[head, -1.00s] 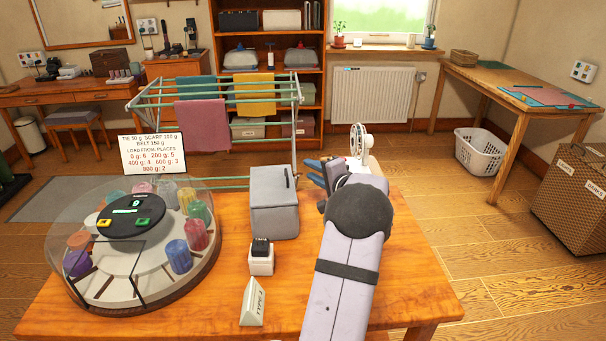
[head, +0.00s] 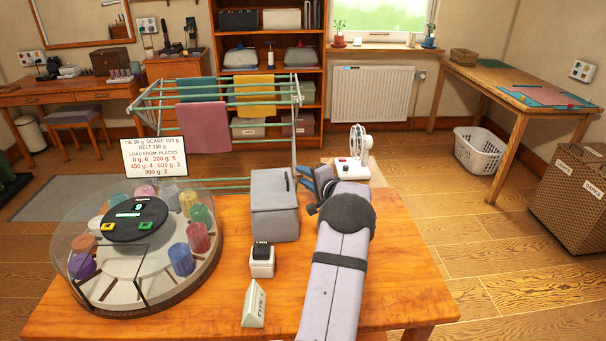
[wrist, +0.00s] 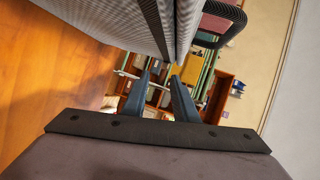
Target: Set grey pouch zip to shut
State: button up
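The grey pouch (head: 274,210) stands upright on the wooden table, left of my arm in the head view. A short dark piece shows on its top near the right side; I cannot tell how far the zip is open. In the wrist view the pouch (wrist: 105,18) fills the upper part, with a dark strip (wrist: 157,28) along it and a dark loop (wrist: 222,24) at its right. My gripper (head: 307,180) is beside the pouch's right side near its top. Its two blue fingers are apart with nothing between them in the wrist view (wrist: 161,80); contact with the pouch is unclear.
A round domed carousel (head: 137,245) with coloured rolls stands at the table's left. A white fan (head: 355,155) and drying rack (head: 215,95) are behind.

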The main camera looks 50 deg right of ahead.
jog(key=shift+w+d+f, duration=0.1)
jog(key=shift+w+f, duration=0.05)
jog(key=shift+w, duration=0.25)
grip_shut()
dwell(1.3)
